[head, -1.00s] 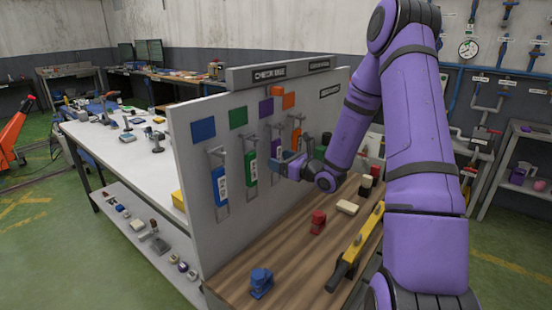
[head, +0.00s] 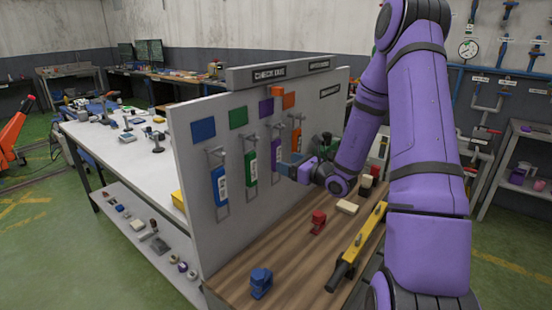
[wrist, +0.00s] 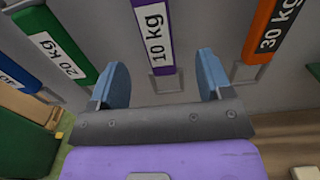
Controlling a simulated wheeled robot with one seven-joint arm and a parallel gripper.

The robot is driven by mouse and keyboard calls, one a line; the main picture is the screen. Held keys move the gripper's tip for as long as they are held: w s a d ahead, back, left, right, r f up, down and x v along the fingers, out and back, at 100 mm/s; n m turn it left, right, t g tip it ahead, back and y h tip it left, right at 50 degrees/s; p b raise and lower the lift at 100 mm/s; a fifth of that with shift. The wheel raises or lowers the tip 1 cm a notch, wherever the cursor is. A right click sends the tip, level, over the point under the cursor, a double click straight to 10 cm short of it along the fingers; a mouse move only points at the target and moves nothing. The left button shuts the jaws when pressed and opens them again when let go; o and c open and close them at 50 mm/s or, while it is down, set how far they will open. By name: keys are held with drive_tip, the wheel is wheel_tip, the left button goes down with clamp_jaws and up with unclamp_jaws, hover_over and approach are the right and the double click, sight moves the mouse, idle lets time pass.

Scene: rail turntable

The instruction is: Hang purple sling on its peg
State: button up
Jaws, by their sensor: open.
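The purple sling (wrist: 152,38), labelled 10 kg, hangs flat against the grey board in the wrist view, below the purple square (head: 266,109) seen in the head view. My gripper (wrist: 160,80) is open and faces the board. Its two blue fingers stand on either side of the sling's lower end, apart from it, with nothing held between them. In the head view my gripper (head: 286,165) is close to the board.
A blue sling (head: 219,187) and a green sling (head: 251,167) hang to the left, an orange sling (wrist: 278,25) to the right. The wooden bench (head: 290,255) below holds a blue shackle (head: 261,282), a red shackle (head: 318,222) and a yellow level (head: 358,245).

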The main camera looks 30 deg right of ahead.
drive_tip(key=shift+v, duration=2.25)
drive_tip(key=s+a+r+n+g+y, duration=0.3)
drive_tip(key=s+a+r+n+g, duration=0.25)
drive_tip(key=a+n, duration=0.4)
drive_tip(key=s+a+r+n+g+y, duration=0.3)
drive_tip(key=s+a+r+n+g, duration=0.2)
drive_tip(key=a+r+n+g, duration=0.45)
drive_tip(key=s+d+r+n+t+h, duration=0.1)
drive_tip(key=s+r+n+t+h, duration=0.2)
drive_tip(key=s+n+h, duration=0.9)
drive_tip(key=shift+s+d+r+n, duration=0.25)
drive_tip(key=shift+s+r+n, duration=0.25)
drive_tip(key=shift+s+r, duration=1.8)
drive_tip(key=shift+s+f, duration=0.65)
drive_tip(key=shift+f, duration=0.1)
